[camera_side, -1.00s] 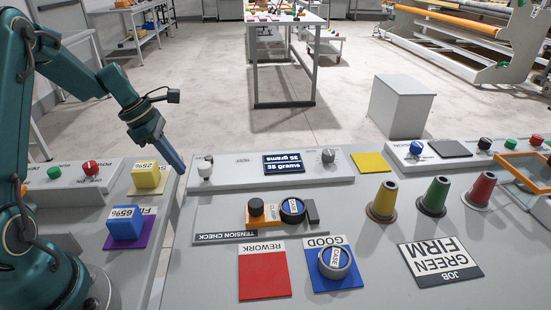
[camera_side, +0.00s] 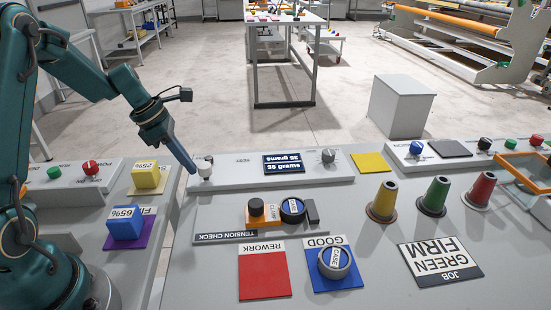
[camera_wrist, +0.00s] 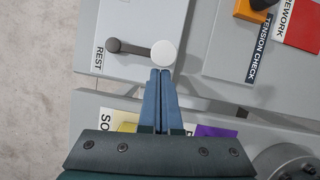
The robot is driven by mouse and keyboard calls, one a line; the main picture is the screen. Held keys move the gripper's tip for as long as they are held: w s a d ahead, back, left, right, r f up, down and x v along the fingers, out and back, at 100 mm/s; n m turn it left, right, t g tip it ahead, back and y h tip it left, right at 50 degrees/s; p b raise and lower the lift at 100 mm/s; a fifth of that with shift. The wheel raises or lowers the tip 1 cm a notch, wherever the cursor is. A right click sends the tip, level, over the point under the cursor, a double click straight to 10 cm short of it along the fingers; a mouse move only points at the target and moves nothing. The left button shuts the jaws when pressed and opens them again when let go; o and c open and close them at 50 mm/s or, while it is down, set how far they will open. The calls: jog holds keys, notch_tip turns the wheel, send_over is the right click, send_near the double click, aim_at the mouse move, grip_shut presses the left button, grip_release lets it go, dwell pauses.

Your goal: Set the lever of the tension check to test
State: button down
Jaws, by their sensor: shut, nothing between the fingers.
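The tension check lever shows in the wrist view as a dark arm (camera_wrist: 135,48) with a round white knob (camera_wrist: 164,53) at its right end. A REST label (camera_wrist: 98,58) is left of its dark end. In the side view the white knob (camera_side: 205,170) stands at the left end of the grey panel with the 35 grams display (camera_side: 284,163). My gripper (camera_side: 194,172) is shut and empty, its tips close beside the knob. In the wrist view the fingertips (camera_wrist: 166,72) are just below the knob; I cannot tell if they touch. No test label is readable.
The TENSION CHECK fixture (camera_side: 226,237) holds dark round parts in front of the panel. The red REWORK mat (camera_side: 264,276) and blue GOOD mat (camera_side: 352,277) lie nearer. Yellow (camera_side: 146,175) and blue (camera_side: 125,223) blocks stand left of my gripper. Several cones stand to the right.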

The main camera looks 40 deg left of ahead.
jog(key=shift+d+n, duration=0.1)
jog(key=shift+n, duration=0.2)
jog(key=shift+w+d+n+y, duration=0.1)
jog(key=shift+d+n+y, duration=0.05)
jog(key=shift+n+y, duration=0.2)
jog(key=shift+w+d, duration=0.25)
jog(key=shift+d, duration=0.25)
jog(key=shift+w+d+n+t, duration=0.1)
jog(key=shift+d+n+t, duration=0.2)
jog(key=shift+n, duration=0.15)
jog(key=w+d+n, duration=0.1)
jog(key=n, duration=0.1)
jog(key=w+d+n+y, duration=0.1)
jog(key=n, duration=0.1)
jog(key=shift+y, duration=0.25)
jog(key=shift+w+d, duration=0.35)
jog(key=shift+w, duration=0.55)
